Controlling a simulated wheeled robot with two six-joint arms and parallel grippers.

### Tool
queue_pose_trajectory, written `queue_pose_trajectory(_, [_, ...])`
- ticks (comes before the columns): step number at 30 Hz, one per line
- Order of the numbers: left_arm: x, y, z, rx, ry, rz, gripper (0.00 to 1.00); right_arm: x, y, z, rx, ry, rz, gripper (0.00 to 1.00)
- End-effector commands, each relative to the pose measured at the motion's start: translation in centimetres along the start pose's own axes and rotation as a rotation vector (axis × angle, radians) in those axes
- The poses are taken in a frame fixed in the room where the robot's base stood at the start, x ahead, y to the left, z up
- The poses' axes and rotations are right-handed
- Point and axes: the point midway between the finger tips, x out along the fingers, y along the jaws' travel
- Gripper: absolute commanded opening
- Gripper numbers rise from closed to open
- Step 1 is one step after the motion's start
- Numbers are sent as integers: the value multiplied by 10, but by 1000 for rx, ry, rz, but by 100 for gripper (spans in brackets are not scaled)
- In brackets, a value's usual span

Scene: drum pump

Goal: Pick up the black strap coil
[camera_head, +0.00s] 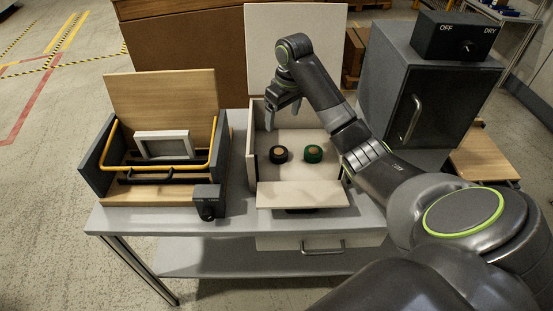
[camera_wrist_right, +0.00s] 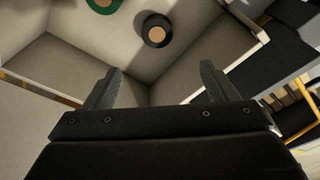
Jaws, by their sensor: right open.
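The black strap coil (camera_head: 279,153) lies in an open white box (camera_head: 253,183) on the table, with a light brown centre. It also shows near the top middle of the right wrist view (camera_wrist_right: 156,30). A green coil (camera_head: 313,154) lies to its right in the box, and at the top left in the wrist view (camera_wrist_right: 104,3). My right gripper (camera_head: 283,122) is above the back left part of the box, open and empty. Its two fingers (camera_wrist_right: 157,88) are apart in the wrist view, with the black coil beyond them. My left gripper is not in view.
The box has a raised lid (camera_head: 290,50) behind and a lowered front flap (camera_head: 300,195). A wooden-backed holder with a yellow bar (camera_head: 160,167) and grey frame stands left. A dark grey cabinet (camera_head: 425,90) stands right. The table's front left (camera_head: 130,220) is clear.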

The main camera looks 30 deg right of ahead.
Motion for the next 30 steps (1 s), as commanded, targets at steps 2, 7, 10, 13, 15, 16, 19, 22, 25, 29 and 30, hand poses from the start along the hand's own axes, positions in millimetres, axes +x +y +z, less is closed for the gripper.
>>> queue_pose_trajectory(2, [16,2,2,0,0,0,91,15,0,1,-1,1,0,79])
queue_pose_trajectory(7, [35,3,4,0,0,0,91,33,0,1,-1,1,0,79])
queue_pose_trajectory(10, [46,4,5,0,0,0,91,44,0,1,0,1,0,79])
queue_pose_trajectory(13, [57,5,6,0,0,0,91,54,0,1,0,0,0,79])
queue_pose_trajectory(15, [65,6,7,0,0,0,91,61,0,1,0,1,0,79])
queue_pose_trajectory(16, [68,6,7,0,0,0,91,64,0,1,0,1,0,79])
queue_pose_trajectory(19, [80,7,8,0,0,0,91,74,0,1,0,1,1,79])
queue_pose_trajectory(22, [90,8,9,0,0,0,91,84,0,1,0,1,1,79])
queue_pose_trajectory(25, [97,9,10,0,-2,0,91,98,0,1,1,0,0,79])
queue_pose_trajectory(29, [98,9,7,0,2,0,91,105,1,1,1,0,0,79])
queue_pose_trajectory(30, [97,9,6,0,3,0,91,108,1,2,1,-1,0,79])
